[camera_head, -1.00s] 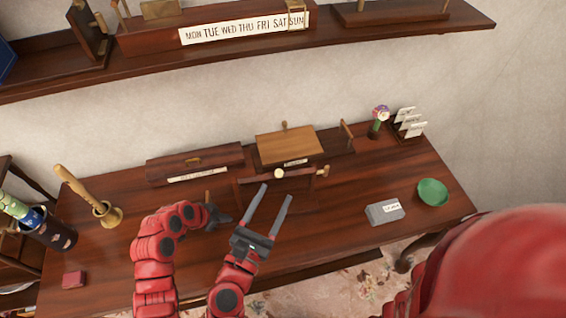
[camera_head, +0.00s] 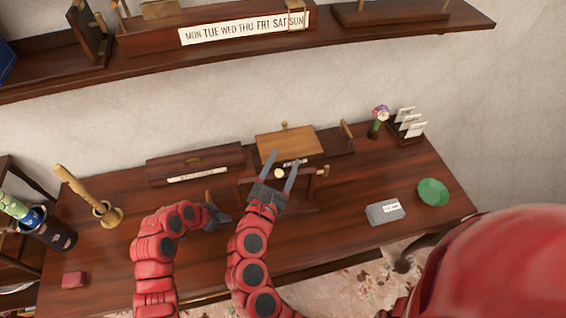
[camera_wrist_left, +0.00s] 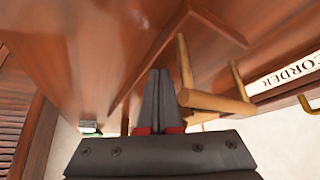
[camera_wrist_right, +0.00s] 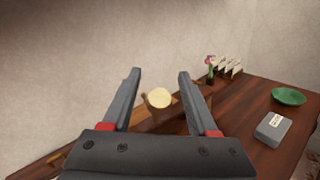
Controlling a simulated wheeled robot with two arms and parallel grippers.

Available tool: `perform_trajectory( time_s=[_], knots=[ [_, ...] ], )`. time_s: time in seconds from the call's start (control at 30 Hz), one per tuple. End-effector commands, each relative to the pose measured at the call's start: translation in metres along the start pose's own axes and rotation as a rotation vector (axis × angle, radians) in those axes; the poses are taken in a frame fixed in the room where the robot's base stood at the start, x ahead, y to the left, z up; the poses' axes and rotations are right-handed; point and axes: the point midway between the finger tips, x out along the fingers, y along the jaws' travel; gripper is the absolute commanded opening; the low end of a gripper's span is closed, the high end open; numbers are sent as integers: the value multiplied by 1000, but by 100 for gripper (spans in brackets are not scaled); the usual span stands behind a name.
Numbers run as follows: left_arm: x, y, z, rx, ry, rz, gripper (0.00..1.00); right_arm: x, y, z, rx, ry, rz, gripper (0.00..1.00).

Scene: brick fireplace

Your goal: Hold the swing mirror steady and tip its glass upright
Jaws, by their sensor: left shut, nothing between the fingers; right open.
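What looks like the swing mirror (camera_head: 244,190), a dark wooden frame with side posts, stands mid-desk. A pale round knob (camera_head: 279,173) shows at its top bar and, in the right wrist view, just beyond the fingers (camera_wrist_right: 160,97). Its glass face cannot be made out. My right gripper (camera_head: 283,160) is open and empty, its fingers over the frame's top and either side of the knob in view; contact cannot be told. My left gripper (camera_head: 222,215) is shut and empty, left of the frame. In the left wrist view a brass-coloured bar (camera_wrist_left: 212,102) is close beside its fingers.
A wooden box with a slanted panel (camera_head: 287,145) stands behind the frame, a long labelled box (camera_head: 195,162) to the left. A flower vase (camera_head: 376,125), card rack (camera_head: 407,125), grey box (camera_head: 384,211) and green bowl (camera_head: 433,192) are right. The front-left desktop is mostly clear.

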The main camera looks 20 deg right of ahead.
Motion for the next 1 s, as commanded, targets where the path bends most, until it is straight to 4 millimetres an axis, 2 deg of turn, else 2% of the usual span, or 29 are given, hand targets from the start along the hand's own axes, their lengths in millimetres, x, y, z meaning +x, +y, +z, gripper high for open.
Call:
perform_trajectory(
  time_s=[0.03, 0.17, 0.2, 0.5, 1.0],
  knots=[
    [4, 5, 8, -6, -15, 13, 0, 0, 0, -1, 0, 0, 0, 59],
    [4, 5, 8, -7, -15, 13, 0, 0, 0, -1, -1, 0, 1, 59],
    [4, 5, 8, -7, -15, 14, 0, 0, 0, -1, -1, 0, 1, 56],
    [4, 5, 8, -7, -16, 14, 0, 0, 0, -1, -1, 0, 1, 2],
    [4, 5, 9, -7, -17, 15, 0, 0, 0, -1, -1, -1, 1, 0]
  ],
)
